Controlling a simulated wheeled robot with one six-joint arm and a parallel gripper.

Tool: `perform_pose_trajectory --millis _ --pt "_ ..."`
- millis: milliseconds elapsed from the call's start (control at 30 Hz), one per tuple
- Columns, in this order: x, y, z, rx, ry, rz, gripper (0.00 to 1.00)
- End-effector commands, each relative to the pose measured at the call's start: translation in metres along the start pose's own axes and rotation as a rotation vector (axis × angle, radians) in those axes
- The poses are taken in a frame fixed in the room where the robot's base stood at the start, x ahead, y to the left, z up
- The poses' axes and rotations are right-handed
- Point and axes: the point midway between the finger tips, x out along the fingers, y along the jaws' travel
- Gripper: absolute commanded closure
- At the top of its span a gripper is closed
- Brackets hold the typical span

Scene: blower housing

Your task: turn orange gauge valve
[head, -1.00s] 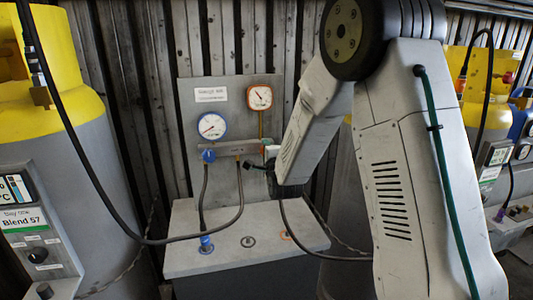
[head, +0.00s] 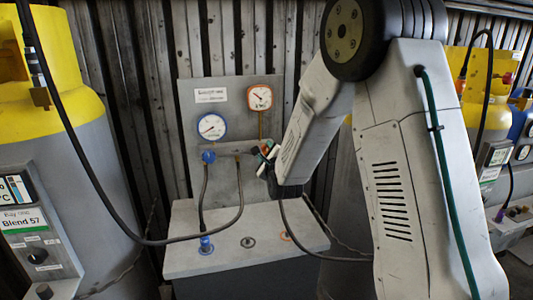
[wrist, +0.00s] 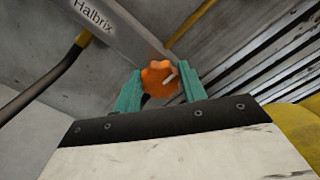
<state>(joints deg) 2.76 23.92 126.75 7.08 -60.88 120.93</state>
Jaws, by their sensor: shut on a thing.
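The orange valve knob (wrist: 160,78) shows in the wrist view between the two green fingers of my gripper (wrist: 160,92), which is shut on it. A pale mark on the knob points up and to the right. In the head view my gripper (head: 268,154) is at the right end of the grey manifold bar, tilted, and the knob is mostly hidden there. The orange-rimmed gauge (head: 260,97) is above it on the panel. The blue-rimmed gauge (head: 212,126) is to its left, above the blue valve knob (head: 208,156).
A yellow-topped cylinder (head: 80,170) stands at the left with another hose (head: 84,178) crossing in front. More yellow equipment stands at the right.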

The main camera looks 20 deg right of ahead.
Motion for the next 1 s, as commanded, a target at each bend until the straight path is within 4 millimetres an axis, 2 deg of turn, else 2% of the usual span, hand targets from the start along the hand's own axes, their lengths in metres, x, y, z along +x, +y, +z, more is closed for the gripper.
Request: perform_pose_trajectory --millis 367,400,467,500,800,867,1000 --pt "0.0 0.001 -0.001 0.006 0.002 0.002 0.81" --pt "0.0 0.001 -0.001 0.006 0.002 0.002 0.56" --pt "0.0 0.001 -0.001 0.006 0.002 0.002 0.39" --pt "0.0 0.001 -0.001 0.005 0.002 0.002 0.37" --pt "-0.003 0.0 0.0 0.005 0.001 0.001 0.37" --pt "-0.008 0.0 0.0 0.005 0.001 0.001 0.37" --pt "-0.031 0.0 0.0 0.005 0.001 0.002 0.37"
